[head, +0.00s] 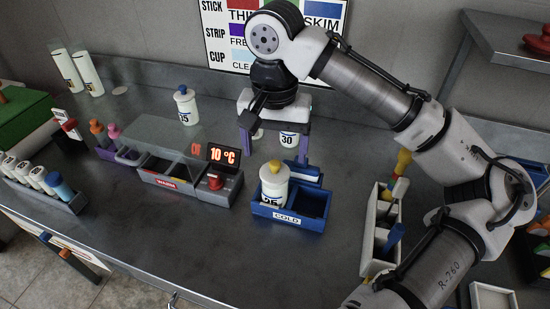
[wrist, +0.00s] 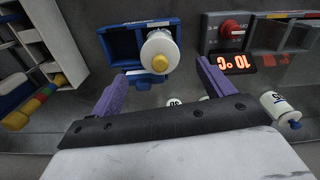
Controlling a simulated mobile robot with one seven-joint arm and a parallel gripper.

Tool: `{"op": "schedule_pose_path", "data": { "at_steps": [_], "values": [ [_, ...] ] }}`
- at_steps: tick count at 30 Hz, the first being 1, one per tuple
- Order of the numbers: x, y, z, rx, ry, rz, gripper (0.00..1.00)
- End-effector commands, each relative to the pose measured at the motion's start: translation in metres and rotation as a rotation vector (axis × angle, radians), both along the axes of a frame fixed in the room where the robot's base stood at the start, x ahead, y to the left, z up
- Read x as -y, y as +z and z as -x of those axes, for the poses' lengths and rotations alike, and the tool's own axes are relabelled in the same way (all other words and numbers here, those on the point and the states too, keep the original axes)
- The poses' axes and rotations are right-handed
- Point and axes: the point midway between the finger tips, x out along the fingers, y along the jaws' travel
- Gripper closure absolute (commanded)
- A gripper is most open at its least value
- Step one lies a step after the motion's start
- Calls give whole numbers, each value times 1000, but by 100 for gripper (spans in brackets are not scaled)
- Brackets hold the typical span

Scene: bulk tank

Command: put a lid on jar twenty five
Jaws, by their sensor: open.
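A white jar (head: 272,193) stands upright in the left part of the blue tray marked COLD (head: 290,224). Its label is partly hidden by the tray wall and seems to read 25. A pale lid with a yellow knob (head: 274,168) is on top; the jar and knob (wrist: 159,62) also show in the wrist view. My gripper (head: 273,150) points down behind the tray, purple fingers apart and nothing between them. In the wrist view its fingers (wrist: 160,76) are spread, with the jar beyond them. Jar 30 (head: 289,140) stands behind, partly hidden by my gripper.
A jar marked 35 with a blue knob (head: 185,105) stands at the back. The grey WARM unit (head: 165,180) with a 10 °C display is left of the tray. A white divided bin (head: 380,230) is at right. Bare counter lies in front of the tray.

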Motion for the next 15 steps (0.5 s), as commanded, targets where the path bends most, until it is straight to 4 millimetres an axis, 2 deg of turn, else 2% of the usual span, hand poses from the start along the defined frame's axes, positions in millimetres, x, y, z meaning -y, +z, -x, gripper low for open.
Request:
{"op": "schedule_pose_path", "data": {
  "at_steps": [3, 6, 10, 15],
  "values": [
    [0, 31, -1, 5, -3, 3, 20],
    [0, 54, 0, 2, -2, 3, 20],
    [0, 75, 0, 3, -3, 3, 20],
    [0, 93, 0, 1, -1, 1, 20]
  ]
}}
